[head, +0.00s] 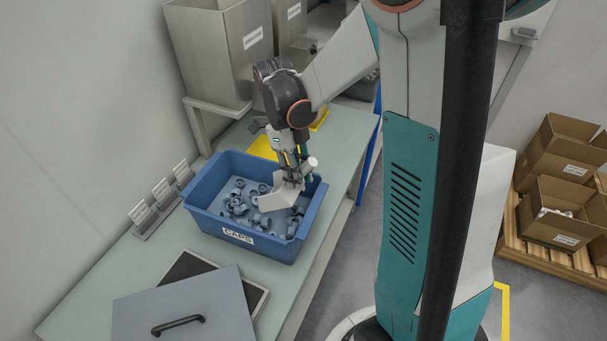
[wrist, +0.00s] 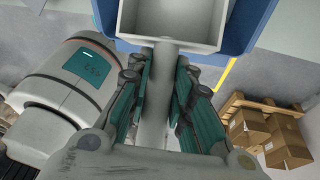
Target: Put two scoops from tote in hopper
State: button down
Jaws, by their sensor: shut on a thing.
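A blue tote (head: 232,236) labelled CAPS stands on the bench, with several grey-blue caps (head: 238,204) loose on its floor. My gripper (head: 292,172) is over the right part of the tote, shut on the handle of a pale scoop (head: 278,199). In the wrist view the handle (wrist: 155,95) lies between both fingers of my gripper (wrist: 160,90), and the scoop's pan (wrist: 172,22) looks empty in the part that shows. A steel hopper (head: 222,55) stands on a frame at the back left.
Small card holders (head: 163,195) stand left of the tote. Cardboard boxes (head: 555,215) sit on a pallet at the right.

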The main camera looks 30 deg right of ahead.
jog(key=w+a+f+b, duration=0.1)
jog(key=f, duration=0.2)
jog(key=w+a+f+b, duration=0.1)
jog(key=f+b, duration=0.1)
jog(key=w+a+f+b, duration=0.1)
jog(key=w+f+b, duration=0.1)
jog(key=f, duration=0.1)
jog(key=shift+f, duration=0.35)
jog(key=w+a+f+t+y+b, duration=0.1)
jog(key=w+a+f+t+y, duration=0.2)
jog(key=w+t+y, duration=0.15)
jog(key=s+d+r+t+p, duration=0.1)
jog(key=r+p, duration=0.1)
jog(key=r, duration=0.1)
jog(key=s+d+r+p, duration=0.1)
jog(key=s+r, duration=0.1)
jog(key=r, duration=0.2)
jog(key=s+d+r+t+y+p, duration=0.1)
jog(key=r+p, duration=0.1)
jog(key=r, duration=0.2)
jog(key=shift+s+n+t+p, duration=0.25)
jog(key=shift+n+t+p, duration=0.1)
jog(key=shift+n, duration=0.05)
jog(key=shift+s+d+r+p, duration=0.2)
jog(key=shift+s+r+p, duration=0.15)
jog(key=shift+r, duration=0.25)
jog(key=shift+f, duration=0.1)
dwell(0.4)
